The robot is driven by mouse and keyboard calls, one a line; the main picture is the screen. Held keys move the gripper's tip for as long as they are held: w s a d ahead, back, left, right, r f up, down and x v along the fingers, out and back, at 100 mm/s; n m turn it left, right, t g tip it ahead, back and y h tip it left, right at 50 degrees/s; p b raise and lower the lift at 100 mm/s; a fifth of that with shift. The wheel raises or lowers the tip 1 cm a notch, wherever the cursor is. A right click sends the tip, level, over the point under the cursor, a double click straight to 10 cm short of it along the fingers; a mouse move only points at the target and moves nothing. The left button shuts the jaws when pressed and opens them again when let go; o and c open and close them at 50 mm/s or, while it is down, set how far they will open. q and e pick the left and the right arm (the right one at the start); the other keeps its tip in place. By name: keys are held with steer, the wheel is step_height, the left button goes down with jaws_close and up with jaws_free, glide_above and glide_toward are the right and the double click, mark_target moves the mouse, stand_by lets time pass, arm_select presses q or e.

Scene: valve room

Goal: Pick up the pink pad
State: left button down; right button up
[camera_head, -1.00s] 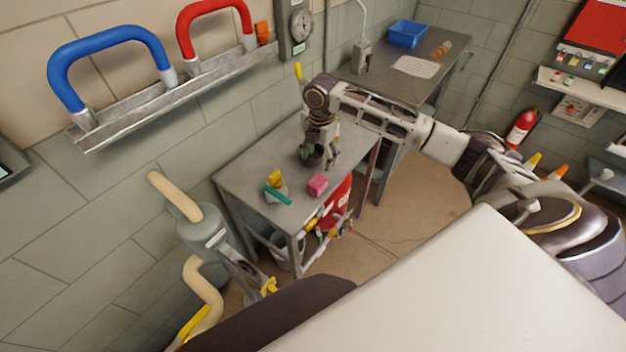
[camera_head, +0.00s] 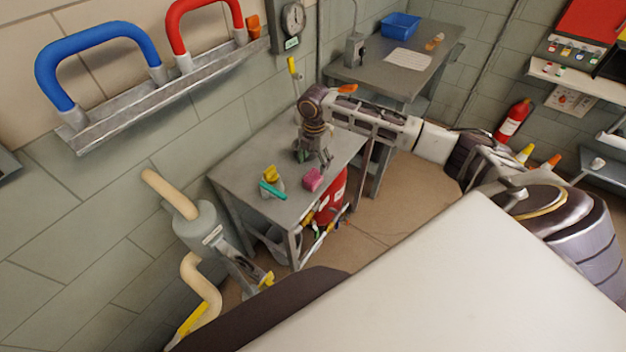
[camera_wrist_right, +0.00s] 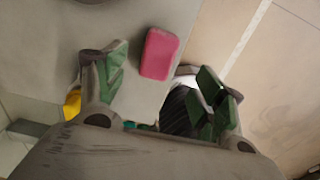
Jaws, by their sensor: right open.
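The pink pad (camera_head: 313,179) is a small block lying near the edge of the grey metal table (camera_head: 237,170). In the right wrist view the pad (camera_wrist_right: 159,54) lies just beyond the fingertips, between their lines, with nothing touching it. My right gripper (camera_head: 316,160) points down over the table, close behind the pad in the head view. In the right wrist view its green-lined fingers (camera_wrist_right: 163,68) are spread wide and empty. My left gripper does not show.
A teal and yellow item (camera_head: 272,182) stands on the table left of the pad. A red container (camera_head: 332,198) is below the table edge. A second table with a blue bin (camera_head: 401,25) stands behind. Blue (camera_head: 95,50) and red handles are on the wall.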

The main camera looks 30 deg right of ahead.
mark_target(313, 175)
steer(key=shift+f, duration=1.75)
steer(key=shift+a+f+p, duration=0.2)
steer(key=shift+f+p, duration=0.2)
steer(key=shift+f, duration=2.2)
steer(key=shift+c, duration=0.2)
steer(key=c, duration=0.9)
